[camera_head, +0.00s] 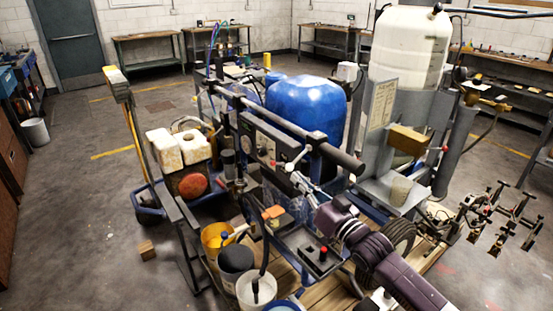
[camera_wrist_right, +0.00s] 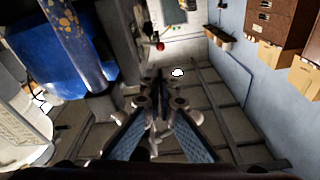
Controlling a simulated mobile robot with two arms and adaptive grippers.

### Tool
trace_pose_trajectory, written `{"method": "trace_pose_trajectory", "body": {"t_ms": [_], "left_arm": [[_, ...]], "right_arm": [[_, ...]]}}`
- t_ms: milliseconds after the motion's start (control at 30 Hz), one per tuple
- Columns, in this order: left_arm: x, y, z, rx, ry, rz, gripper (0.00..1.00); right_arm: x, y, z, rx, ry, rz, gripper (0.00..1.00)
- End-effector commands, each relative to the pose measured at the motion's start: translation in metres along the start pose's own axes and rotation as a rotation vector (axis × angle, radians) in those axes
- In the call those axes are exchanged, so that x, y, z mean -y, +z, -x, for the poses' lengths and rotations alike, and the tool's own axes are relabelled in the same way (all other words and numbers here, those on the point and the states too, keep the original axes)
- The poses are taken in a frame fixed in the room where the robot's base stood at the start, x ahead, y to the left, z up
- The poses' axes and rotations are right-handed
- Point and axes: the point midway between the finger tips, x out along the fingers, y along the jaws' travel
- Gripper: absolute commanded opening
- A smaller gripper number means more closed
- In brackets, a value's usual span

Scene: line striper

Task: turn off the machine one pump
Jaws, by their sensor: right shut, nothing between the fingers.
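The line striper machine (camera_head: 262,142) stands in front of me, with a dark control panel carrying dials and small switches below its handlebar (camera_head: 335,152). My right gripper (camera_head: 297,178) is shut and empty, just below the right end of the panel, near a small light-coloured lever (camera_head: 298,157). I cannot tell whether it touches the lever. In the right wrist view the gripper's fingers (camera_wrist_right: 156,88) are together, and a red knob (camera_wrist_right: 160,46) shows beyond them. Which control belongs to the pump one is too small to tell. My left gripper is not in view.
A blue tank (camera_head: 305,105) stands behind the panel and a white tank (camera_head: 408,45) at the back right. Several buckets, one yellow (camera_head: 214,238), stand at the front. Open floor lies at left.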

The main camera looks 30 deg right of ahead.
Motion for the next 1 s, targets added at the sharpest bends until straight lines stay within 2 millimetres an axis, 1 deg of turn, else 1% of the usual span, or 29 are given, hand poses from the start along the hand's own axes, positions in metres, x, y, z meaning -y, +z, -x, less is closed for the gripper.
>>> {"method": "trace_pose_trajectory", "body": {"t_ms": [33,100,200,267,367,500,600,800,1000], "left_arm": [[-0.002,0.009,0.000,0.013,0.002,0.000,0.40],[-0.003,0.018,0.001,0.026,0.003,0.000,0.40],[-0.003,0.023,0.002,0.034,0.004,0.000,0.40],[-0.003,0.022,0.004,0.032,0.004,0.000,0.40],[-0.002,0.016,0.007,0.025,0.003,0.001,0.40],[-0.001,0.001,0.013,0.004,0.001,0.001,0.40],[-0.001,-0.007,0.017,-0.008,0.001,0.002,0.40],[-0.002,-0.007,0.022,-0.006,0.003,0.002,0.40],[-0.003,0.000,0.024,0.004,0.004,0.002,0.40]], "right_arm": [[0.000,0.000,0.000,0.001,0.000,0.000,0.00],[0.000,0.000,0.000,0.001,0.000,0.001,0.00],[-0.001,0.000,-0.004,0.000,0.001,0.001,0.00],[-0.001,-0.001,-0.009,0.000,0.001,0.001,0.00],[0.000,-0.003,-0.021,-0.001,0.001,0.001,0.00],[0.000,-0.003,-0.045,-0.001,0.000,0.001,0.00],[0.000,-0.002,-0.061,0.000,0.001,0.001,0.00],[0.000,-0.001,-0.087,0.000,0.001,0.001,0.00],[-0.001,0.000,-0.099,0.002,0.001,0.002,0.00]]}}
